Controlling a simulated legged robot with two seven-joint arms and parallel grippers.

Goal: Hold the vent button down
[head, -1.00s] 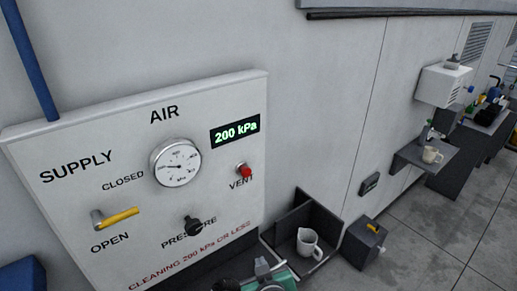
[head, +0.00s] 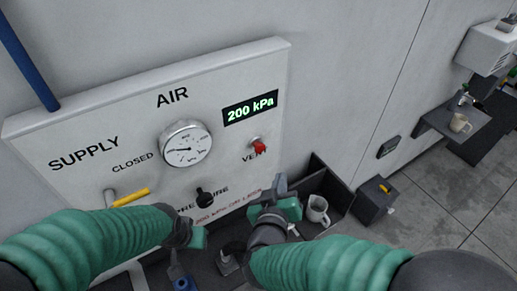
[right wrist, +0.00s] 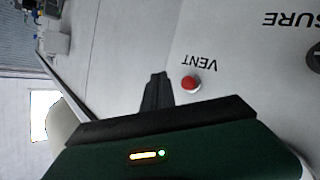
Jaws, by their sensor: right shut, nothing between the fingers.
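The red vent button (head: 259,146) sits on the white air panel (head: 60,125), below the 200 kPa display (head: 250,108) and above the partly covered VENT label. My right gripper (head: 280,184) is shut and empty, below and slightly right of the button in the head view. In the right wrist view its closed fingers (right wrist: 156,91) point toward the panel just left of the button (right wrist: 190,84), with a visible gap; nothing touches the button. My left gripper (head: 194,238) is low in front of the panel, and its fingers cannot be made out.
The panel also carries a round gauge (head: 186,144), a black pressure knob (head: 205,197) and a yellow supply handle (head: 131,197). A dark tray (head: 335,188) with a white mug (head: 317,209) is right of my right gripper. A dark box (head: 375,203) stands farther right.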

